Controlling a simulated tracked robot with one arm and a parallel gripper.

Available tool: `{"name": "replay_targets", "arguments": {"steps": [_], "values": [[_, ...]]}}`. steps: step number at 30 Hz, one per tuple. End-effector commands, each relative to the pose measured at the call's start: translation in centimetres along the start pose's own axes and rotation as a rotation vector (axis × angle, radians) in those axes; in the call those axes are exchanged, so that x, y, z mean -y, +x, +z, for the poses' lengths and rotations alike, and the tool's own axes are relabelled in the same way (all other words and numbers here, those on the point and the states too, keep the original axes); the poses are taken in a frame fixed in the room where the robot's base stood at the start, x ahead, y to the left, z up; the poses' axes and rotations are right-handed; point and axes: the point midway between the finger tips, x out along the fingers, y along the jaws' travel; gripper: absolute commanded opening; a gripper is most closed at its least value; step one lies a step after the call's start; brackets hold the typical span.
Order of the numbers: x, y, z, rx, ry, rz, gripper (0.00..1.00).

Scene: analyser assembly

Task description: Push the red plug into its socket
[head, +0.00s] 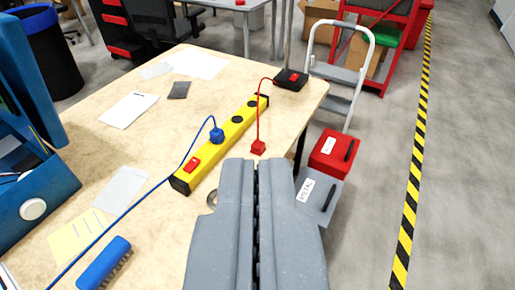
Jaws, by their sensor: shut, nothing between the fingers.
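The red plug (258,147) is on the table to the right of the yellow power strip (207,160), apart from it. Its red cord runs up to a black box with a red top (291,79) at the table's far right corner. The strip lies diagonally, with a blue plug (216,135) in one socket, dark round sockets (237,119) farther along it and a red switch (192,164) near its close end. My gripper (257,162) is shut and empty, its tips just below the red plug in the picture. I cannot tell if they touch.
A blue cord crosses the table at left. Red (333,153) and grey boxes (318,195) and a step ladder (345,70) stand beyond the right table edge.

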Motion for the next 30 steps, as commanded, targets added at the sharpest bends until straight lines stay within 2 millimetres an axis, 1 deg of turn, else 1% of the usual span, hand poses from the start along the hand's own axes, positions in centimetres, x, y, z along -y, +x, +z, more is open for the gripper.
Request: {"name": "replay_targets", "arguments": {"steps": [5,8,15,17,20,27,28,29,30], "values": [[0.0,-0.3,-1.5,0.000,0.000,0.000,0.00],[0.0,-0.7,-3.1,0.000,0.000,0.000,0.00],[0.0,-1.8,-7.8,0.000,0.000,0.000,0.00],[0.0,-2.0,-8.6,0.000,0.000,0.000,0.00],[0.0,-2.1,-9.0,0.000,0.000,0.000,0.00],[0.0,-2.0,-8.8,0.000,0.000,0.000,0.00],[0.0,-2.0,-8.8,0.000,0.000,0.000,0.06],[0.0,-2.0,-8.8,0.000,0.000,0.000,0.14],[0.0,-2.0,-8.8,0.000,0.000,0.000,0.25]]}}
